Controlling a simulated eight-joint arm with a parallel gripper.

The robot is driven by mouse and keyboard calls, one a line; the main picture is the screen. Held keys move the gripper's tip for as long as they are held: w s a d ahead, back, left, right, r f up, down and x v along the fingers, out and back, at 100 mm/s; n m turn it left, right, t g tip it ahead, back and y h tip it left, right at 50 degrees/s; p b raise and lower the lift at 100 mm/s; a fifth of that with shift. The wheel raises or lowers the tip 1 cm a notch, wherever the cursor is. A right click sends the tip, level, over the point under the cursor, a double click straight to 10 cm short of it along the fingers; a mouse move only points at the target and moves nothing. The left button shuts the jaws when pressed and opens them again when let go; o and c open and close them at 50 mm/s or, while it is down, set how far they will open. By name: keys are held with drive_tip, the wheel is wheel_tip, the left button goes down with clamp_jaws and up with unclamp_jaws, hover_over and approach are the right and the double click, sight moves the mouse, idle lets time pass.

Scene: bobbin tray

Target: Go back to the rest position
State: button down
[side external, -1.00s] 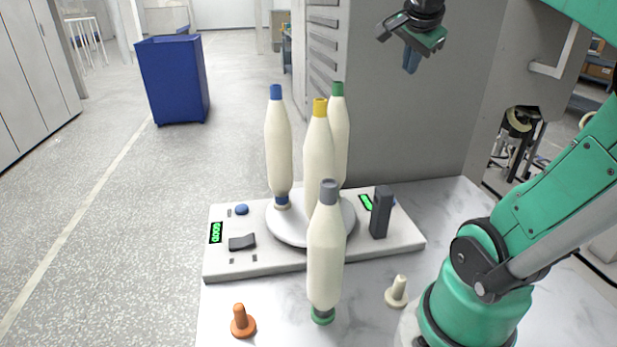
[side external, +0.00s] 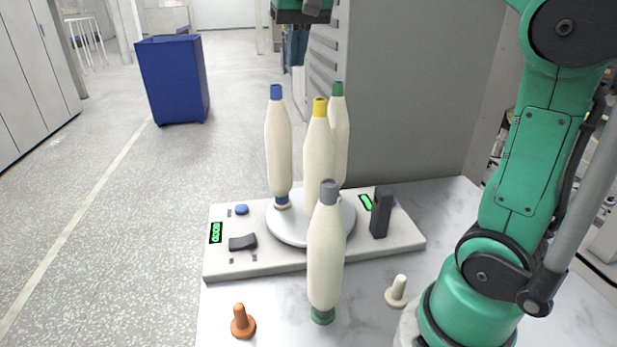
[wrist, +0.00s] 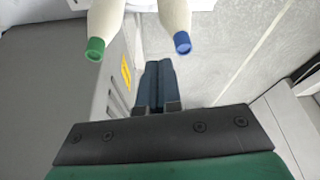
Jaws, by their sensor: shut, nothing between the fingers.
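My gripper (side external: 297,48) hangs high at the top of the side view, behind and above the bobbins. Its dark blue fingers are together and empty, as the wrist view (wrist: 157,66) also shows. Bobbins with a blue top (side external: 278,145), a yellow top (side external: 318,150) and a green top (side external: 340,130) stand upright on the round white turntable (side external: 285,232). A bobbin with a grey top and green foot (side external: 326,255) stands upright on the table in front. The wrist view shows the green-topped (wrist: 102,28) and blue-topped (wrist: 177,20) bobbins, well apart from the fingers.
The white base (side external: 270,263) carries a black switch (side external: 242,242), a blue button (side external: 242,210), green displays and a dark upright block (side external: 381,212). An orange peg (side external: 242,322) and a cream peg (side external: 397,292) stand on the marble table (side external: 370,325). A grey cabinet (side external: 420,100) rises behind.

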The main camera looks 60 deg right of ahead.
drive_tip(key=w+a+n+g+y, duration=0.1)
drive_tip(key=w+a+n+y, duration=0.15)
drive_tip(key=a+n, duration=0.75)
wheel_tip(320, 180, down, 11)
drive_tip(key=a, duration=0.2)
drive_tip(key=shift+m+g, duration=0.3)
drive_tip(key=shift+m, duration=0.1)
drive_tip(key=shift+w+h, duration=0.1)
drive_tip(key=shift+h, duration=0.15)
